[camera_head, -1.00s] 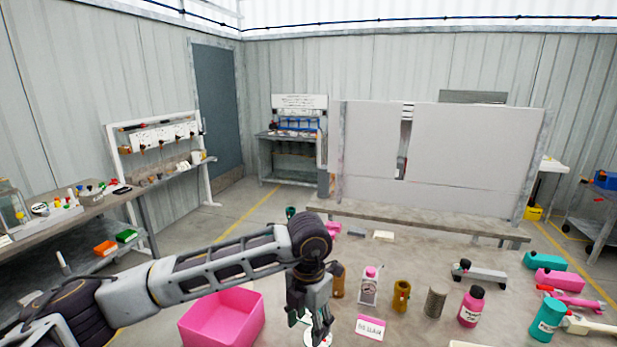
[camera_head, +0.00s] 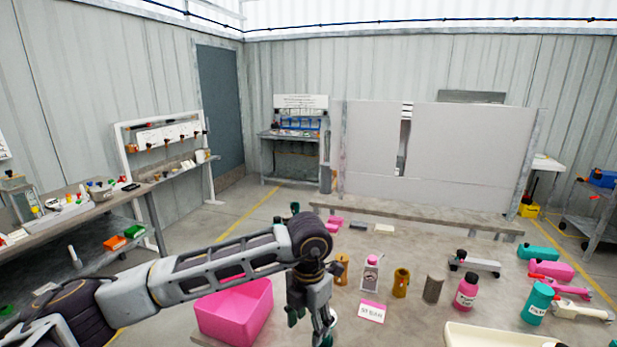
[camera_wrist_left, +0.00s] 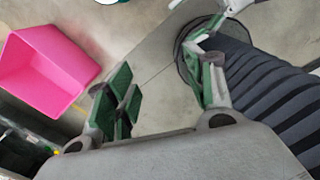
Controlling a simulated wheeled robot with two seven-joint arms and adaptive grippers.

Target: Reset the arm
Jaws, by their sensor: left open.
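My left arm comes in from the left in the head view. Its gripper (camera_head: 318,335) points down over the table, just right of the pink bin (camera_head: 236,312). In the left wrist view my left gripper (camera_wrist_left: 165,95) has its green-padded fingers spread wide with nothing between them. The pink bin also shows there at the left (camera_wrist_left: 42,70), apart from the fingers. My right gripper is in neither view.
A cream tray (camera_head: 490,337) lies at the front right. A white panel (camera_head: 460,155) stands behind.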

